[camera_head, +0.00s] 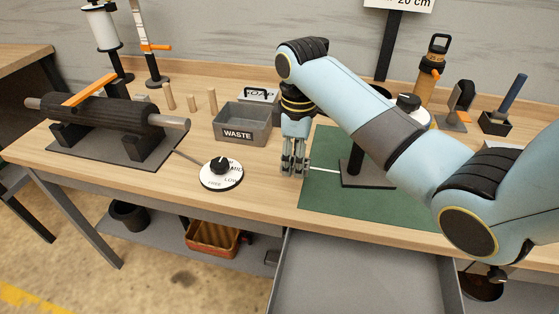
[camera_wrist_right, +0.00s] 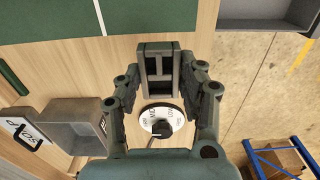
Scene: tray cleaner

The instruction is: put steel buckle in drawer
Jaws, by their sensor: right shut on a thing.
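My right gripper (camera_head: 293,170) points down above the bench, at the left edge of the green mat. In the right wrist view its fingers (camera_wrist_right: 160,72) are closed around a small grey frame-like piece, which appears to be the steel buckle (camera_wrist_right: 159,88). In the head view the buckle cannot be made out between the fingers. The drawer (camera_head: 365,280) is pulled open below the bench front, and its visible floor is bare. Part of the drawer also shows at the upper right of the right wrist view (camera_wrist_right: 262,14). My left gripper is not in view.
A waste bin (camera_head: 243,125) and a white dial (camera_head: 221,174) stand left of the gripper. A dark post on a base (camera_head: 362,172) stands on the green mat (camera_head: 325,207) to its right. A roller rig (camera_head: 105,125) occupies the left bench. The bench front edge borders the drawer.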

